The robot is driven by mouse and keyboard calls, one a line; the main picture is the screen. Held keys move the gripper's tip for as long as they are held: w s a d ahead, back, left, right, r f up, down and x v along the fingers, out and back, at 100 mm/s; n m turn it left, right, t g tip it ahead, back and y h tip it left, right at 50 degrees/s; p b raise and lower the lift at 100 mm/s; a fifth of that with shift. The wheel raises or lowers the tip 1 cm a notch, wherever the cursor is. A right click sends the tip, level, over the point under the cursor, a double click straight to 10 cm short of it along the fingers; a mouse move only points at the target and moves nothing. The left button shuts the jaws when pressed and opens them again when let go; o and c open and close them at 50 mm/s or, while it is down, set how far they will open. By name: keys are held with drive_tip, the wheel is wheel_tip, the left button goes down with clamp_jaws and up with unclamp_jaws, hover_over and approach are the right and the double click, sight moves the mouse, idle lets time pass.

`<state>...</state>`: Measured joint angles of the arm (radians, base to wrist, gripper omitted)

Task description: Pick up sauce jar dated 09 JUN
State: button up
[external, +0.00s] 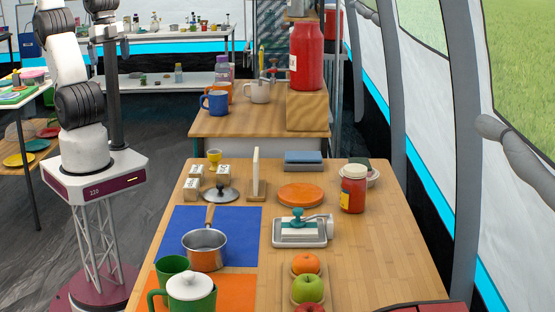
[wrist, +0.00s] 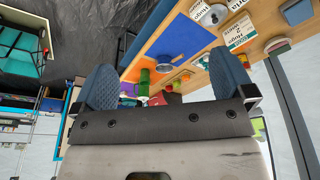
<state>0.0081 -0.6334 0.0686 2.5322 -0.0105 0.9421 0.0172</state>
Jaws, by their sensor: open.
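A red sauce jar (external: 353,188) with a pale lid and a yellow and blue label stands upright on the right side of the near wooden table (external: 385,250). A larger red jar (external: 306,56) stands on a wooden block on the table behind. No date can be read on either jar. My gripper (wrist: 165,88) shows in the wrist view with its two blue-grey fingers wide apart and nothing between them at close range. It is high and away from the jars; I cannot make out either jar clearly in the wrist view.
A bowl (external: 374,178) sits close behind the jar. A orange disc (external: 301,194) and a grey device with a teal top (external: 301,229) are to its left. The table right of the fruit tray is fairly clear.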

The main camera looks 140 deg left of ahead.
drive_tip(key=m+g+y, duration=0.3)
drive_tip(key=m+y, duration=0.8)
drive_tip(key=m, duration=0.2)
hover_over(347, 171)
drive_tip(key=s+d, duration=1.2)
drive_tip(key=s, duration=0.2)
wheel_tip(347, 171, down, 12)
drive_tip(key=w+a+f+m+y, duration=0.1)
drive_tip(key=w+a+f, duration=0.1)
drive_tip(key=w+f, duration=0.2)
drive_tip(key=w+a+f+m, duration=0.2)
drive_tip(key=w+a+f, duration=0.1)
drive_tip(key=w+f, duration=0.2)
drive_tip(key=w+a+f+m+t+y, duration=0.1)
drive_tip(key=w+a+f+m, duration=0.1)
drive_tip(key=w+f, duration=0.2)
drive_tip(key=shift+w+a+f+y, duration=0.1)
drive_tip(key=shift+a+f+y, duration=0.1)
drive_tip(key=shift+f, duration=0.3)
drive_tip(key=shift+w+a+f+y, duration=0.1)
drive_tip(key=shift+a+f, duration=0.1)
drive_tip(key=shift+f, duration=0.25)
drive_tip(key=shift+w+a+f, duration=0.15)
drive_tip(key=shift+w+f, duration=0.05)
drive_tip(key=shift+f, duration=0.15)
drive_tip(key=shift+x, duration=1.3)
